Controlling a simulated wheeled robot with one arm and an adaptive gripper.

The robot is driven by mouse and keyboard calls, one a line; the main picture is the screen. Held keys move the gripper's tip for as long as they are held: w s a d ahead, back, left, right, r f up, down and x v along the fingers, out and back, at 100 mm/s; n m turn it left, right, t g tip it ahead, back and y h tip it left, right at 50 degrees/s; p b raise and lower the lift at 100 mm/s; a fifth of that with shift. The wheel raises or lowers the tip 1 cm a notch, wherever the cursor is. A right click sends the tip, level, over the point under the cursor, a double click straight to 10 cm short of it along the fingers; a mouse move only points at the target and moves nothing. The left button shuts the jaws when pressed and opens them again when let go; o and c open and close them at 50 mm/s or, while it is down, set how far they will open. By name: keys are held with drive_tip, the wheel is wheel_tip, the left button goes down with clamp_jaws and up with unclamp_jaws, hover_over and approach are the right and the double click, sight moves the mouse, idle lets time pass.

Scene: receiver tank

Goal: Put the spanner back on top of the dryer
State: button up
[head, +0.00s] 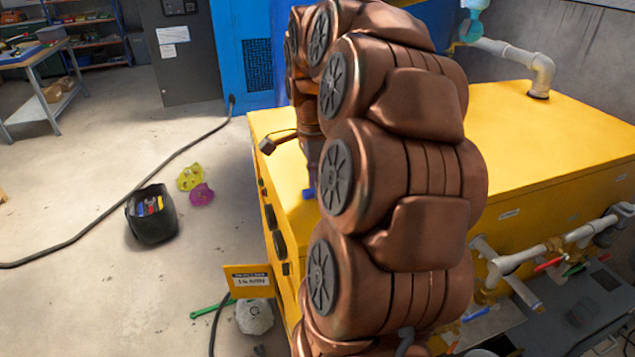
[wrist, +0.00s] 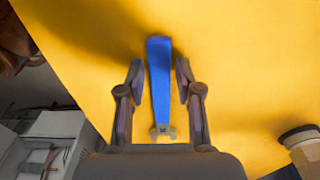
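The spanner (wrist: 160,80) has a blue handle and a small grey jaw end. In the wrist view it lies between the two fingers of my gripper (wrist: 160,68), with the jaw end toward the palm. A gap shows on each side of it, so my gripper is open around it. The yellow dryer top (wrist: 235,50) is behind it; I cannot tell whether the spanner touches it. In the head view a small blue piece (head: 308,193), seemingly the spanner, shows at the left edge of the yellow dryer (head: 560,130). My arm hides most of my gripper there.
White pipes (head: 545,75) rise from the dryer's far side, and valves (head: 550,250) line its right front. On the floor at left are a black tool bag (head: 152,215), yellow and magenta items (head: 191,178), a dark hose (head: 120,205) and a green tool (head: 210,308).

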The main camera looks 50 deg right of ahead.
drive_tip(key=shift+o, duration=0.8)
drive_tip(key=shift+r, duration=0.2)
wheel_tip(320, 180, up, 12)
drive_tip(key=b, duration=0.2)
drive_tip(key=shift+w+a+f, duration=0.15)
drive_tip(key=shift+a, duration=0.05)
drive_tip(key=a+f+n, duration=0.5)
drive_tip(key=a+n, duration=0.2)
drive_tip(key=a, duration=0.2)
drive_tip(key=a+f+n, duration=0.5)
drive_tip(key=a+n, duration=0.1)
drive_tip(key=a, duration=0.3)
drive_tip(key=s+a+f+n+g, duration=0.1)
drive_tip(key=s+a+f+n, duration=1)
drive_tip(key=s+f, duration=0.1)
drive_tip(key=shift+s+a+f+n+y, duration=0.3)
drive_tip(key=shift+s+n, duration=0.1)
drive_tip(key=shift+s, duration=0.35)
